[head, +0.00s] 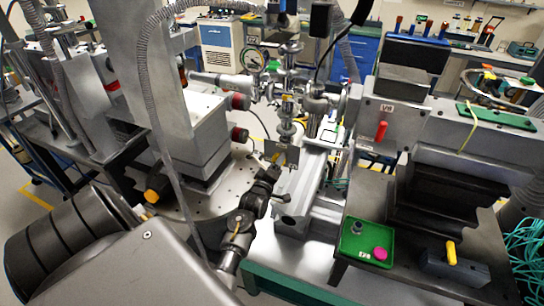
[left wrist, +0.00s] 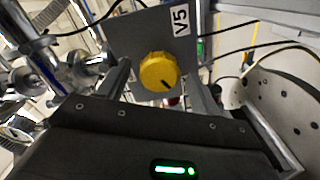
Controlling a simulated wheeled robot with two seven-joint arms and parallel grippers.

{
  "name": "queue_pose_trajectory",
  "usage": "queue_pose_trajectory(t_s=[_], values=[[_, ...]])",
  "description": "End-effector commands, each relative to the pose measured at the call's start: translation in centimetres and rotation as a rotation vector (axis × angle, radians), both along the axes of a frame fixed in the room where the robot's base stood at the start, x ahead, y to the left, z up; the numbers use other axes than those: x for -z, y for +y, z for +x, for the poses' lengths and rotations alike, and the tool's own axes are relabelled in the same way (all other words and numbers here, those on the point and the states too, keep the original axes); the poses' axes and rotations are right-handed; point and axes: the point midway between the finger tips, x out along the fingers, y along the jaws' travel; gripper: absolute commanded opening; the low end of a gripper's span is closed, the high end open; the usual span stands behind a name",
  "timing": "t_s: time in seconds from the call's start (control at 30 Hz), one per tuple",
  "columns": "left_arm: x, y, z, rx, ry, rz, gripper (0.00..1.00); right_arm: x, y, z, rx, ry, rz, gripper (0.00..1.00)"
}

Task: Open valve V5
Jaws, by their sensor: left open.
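In the left wrist view, a round yellow knob (left wrist: 158,72) with a dark pointer mark sits on a grey panel (left wrist: 130,38). A white label reading V5 (left wrist: 181,20) is at the panel's upper right. My left gripper (left wrist: 161,82) is open, with its two grey fingers either side of the knob in the picture. I cannot tell how deep the knob lies between them, and I see no clear contact. In the head view I cannot pick out the left gripper or the knob with certainty. My right gripper is not in view.
A red handle (head: 381,130) under a V6 label (head: 387,108) is on a grey box at right. A green tray (head: 352,267) holds a pink button (head: 380,254). A perforated round table (head: 205,203) stands at centre left. Pipes and flanges (left wrist: 85,68) crowd the knob's left.

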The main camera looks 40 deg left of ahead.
Motion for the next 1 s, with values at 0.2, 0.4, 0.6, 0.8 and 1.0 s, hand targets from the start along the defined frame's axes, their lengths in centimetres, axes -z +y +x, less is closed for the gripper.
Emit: queue_pose_trajectory(t_s=[0.2, 0.4, 0.6, 0.8, 1.0], values=[[0.4, -1.4, -4.1, -0.001, 0.000, 0.000, 0.65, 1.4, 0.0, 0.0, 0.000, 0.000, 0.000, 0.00], [0.3, -2.6, -7.4, 0.000, 0.001, -0.001, 0.65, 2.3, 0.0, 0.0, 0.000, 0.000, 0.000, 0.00], [0.1, -3.2, -9.0, 0.000, -0.001, -0.001, 0.65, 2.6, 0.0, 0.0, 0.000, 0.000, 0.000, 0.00], [0.0, -3.3, -9.2, 0.000, 0.000, -0.001, 0.65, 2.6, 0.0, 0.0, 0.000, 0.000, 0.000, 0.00], [0.0, -3.3, -9.2, 0.000, 0.000, -0.001, 0.65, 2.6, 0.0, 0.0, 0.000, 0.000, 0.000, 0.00]])
